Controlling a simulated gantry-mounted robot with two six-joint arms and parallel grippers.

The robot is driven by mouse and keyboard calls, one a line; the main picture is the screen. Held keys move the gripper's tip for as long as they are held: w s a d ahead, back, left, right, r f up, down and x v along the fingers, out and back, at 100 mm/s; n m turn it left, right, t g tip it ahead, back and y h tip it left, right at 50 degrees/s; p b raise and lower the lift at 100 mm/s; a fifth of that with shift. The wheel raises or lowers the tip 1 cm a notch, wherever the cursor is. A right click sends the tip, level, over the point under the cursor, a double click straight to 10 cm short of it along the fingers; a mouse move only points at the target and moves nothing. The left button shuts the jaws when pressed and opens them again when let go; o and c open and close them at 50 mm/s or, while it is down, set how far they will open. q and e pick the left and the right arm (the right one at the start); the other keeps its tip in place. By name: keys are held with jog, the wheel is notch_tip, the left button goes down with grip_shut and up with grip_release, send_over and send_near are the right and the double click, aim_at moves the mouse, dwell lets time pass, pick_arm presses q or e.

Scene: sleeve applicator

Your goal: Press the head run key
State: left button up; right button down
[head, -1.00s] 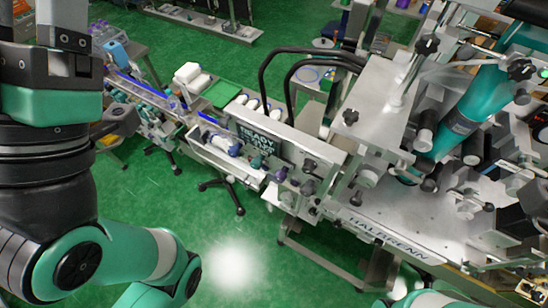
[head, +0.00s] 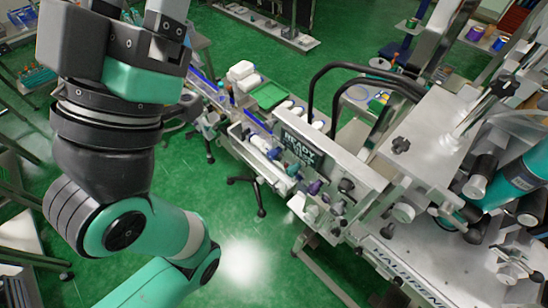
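The sleeve applicator machine, a pale metal conveyor line, runs from upper left to lower right in the head view. Its dark display panel (head: 303,148) shows the word READY in light letters; a second line below is too small to read. Small dark and purple knobs or buttons (head: 314,187) sit below the panel. I cannot tell which of the controls is the head run key. My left arm hangs at the left, apart from the machine in the picture, and runs out at the bottom edge. Neither gripper is in view.
Black curved hoses (head: 345,68) rise behind the display. A teal cylinder (head: 520,175) and black clamp knobs stand on the machine at the right. A dark stand foot (head: 262,211) reaches onto the green floor. Open floor (head: 245,262) lies in front of the machine.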

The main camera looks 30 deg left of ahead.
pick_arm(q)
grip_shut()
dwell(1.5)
